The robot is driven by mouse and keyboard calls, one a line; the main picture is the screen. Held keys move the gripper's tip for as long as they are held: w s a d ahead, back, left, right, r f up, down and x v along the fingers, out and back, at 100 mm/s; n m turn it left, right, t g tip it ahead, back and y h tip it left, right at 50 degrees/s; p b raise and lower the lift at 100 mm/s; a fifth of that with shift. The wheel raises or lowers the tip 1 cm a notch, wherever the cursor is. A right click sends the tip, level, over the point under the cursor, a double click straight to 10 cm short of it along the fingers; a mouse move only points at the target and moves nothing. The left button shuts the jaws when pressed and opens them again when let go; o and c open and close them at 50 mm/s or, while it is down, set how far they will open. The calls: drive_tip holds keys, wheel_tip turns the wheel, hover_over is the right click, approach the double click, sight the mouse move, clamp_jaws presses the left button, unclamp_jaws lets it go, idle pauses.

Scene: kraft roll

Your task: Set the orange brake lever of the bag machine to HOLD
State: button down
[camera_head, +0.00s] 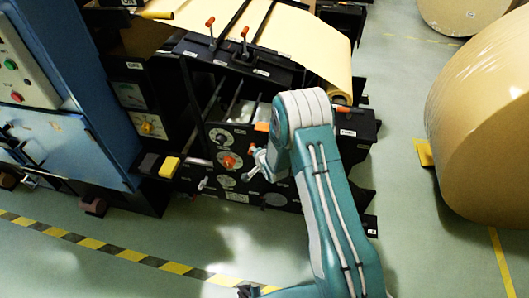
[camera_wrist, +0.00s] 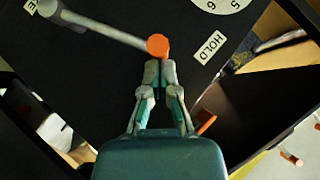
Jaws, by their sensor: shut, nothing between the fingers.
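In the wrist view the brake lever is a grey bar with a round orange knob (camera_wrist: 158,46) at its end, running from a pivot at the upper left across a black panel. A white HOLD label (camera_wrist: 210,47) lies to the right of the knob. In the head view my arm covers part of the machine, and I cannot surely pick out this lever.
The bag machine (camera_head: 233,137) has several dials and other orange-tipped levers (camera_head: 210,21). A blue cabinet (camera_head: 70,120) stands at the left. Large kraft rolls (camera_head: 490,130) stand at the right. Green floor with a yellow-black stripe (camera_head: 90,243) is open in front.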

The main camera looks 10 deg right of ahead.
drive_tip(key=shift+w+a+f+n+g+h, duration=0.2)
drive_tip(key=shift+a+h, duration=0.1)
drive_tip(key=shift+a, duration=0.3)
drive_tip(key=shift+w+a+f+n+g+h, duration=0.1)
drive_tip(key=shift+w+a+n+h, duration=0.15)
drive_tip(key=shift+a, duration=0.35)
drive_tip(key=shift+w+a+f, duration=0.15)
drive_tip(key=shift+a+f, duration=0.05)
drive_tip(key=shift+a, duration=0.45)
drive_tip(key=s+d+r, duration=0.4)
drive_tip(key=s+r, duration=0.4)
drive_tip(key=r, duration=0.1)
drive_tip(key=shift+s+r, duration=0.2)
drive_tip(key=shift+r, duration=0.1)
